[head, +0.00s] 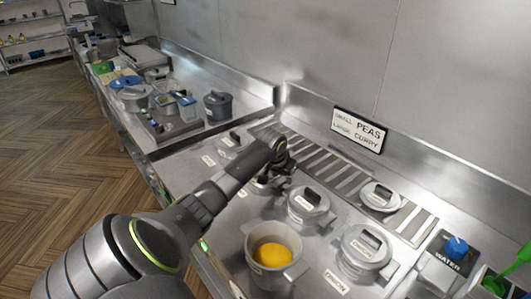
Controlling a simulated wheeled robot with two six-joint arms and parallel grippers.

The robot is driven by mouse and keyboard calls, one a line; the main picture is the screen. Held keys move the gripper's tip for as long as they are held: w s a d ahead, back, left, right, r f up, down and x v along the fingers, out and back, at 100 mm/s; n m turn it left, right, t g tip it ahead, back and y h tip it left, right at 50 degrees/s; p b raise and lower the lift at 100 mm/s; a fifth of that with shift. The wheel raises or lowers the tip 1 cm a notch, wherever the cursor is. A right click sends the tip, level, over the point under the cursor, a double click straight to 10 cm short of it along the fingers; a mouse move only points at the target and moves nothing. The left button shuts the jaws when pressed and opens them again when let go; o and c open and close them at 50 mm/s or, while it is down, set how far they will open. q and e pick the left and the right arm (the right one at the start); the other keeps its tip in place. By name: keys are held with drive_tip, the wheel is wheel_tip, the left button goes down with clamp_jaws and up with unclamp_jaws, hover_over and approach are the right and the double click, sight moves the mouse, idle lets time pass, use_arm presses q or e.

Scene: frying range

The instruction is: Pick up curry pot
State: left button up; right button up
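An open grey pot (258,235) with smooth yellow-orange contents stands on the steel counter at the lower middle. Its label is too small to read, so I cannot tell for sure which pot is the curry pot. Lidded grey pots stand nearby: one in the middle (308,208), one at the right (365,248) and one on the slatted strip (381,196). My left gripper (271,180) points down at the counter behind the open pot and left of the middle lidded pot. Its fingers are dark and small, and what lies under them is partly hidden. My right gripper is out of view.
A lidded pot (229,146) stands behind my arm. A blue-topped water unit (455,248) and a green item (515,266) crowd the right edge. Another counter with pots (217,105) lies at the back left. Wooden floor (60,150) is clear.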

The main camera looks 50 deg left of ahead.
use_arm(q)
clamp_jaws()
drive_tip(key=shift+r, duration=0.15)
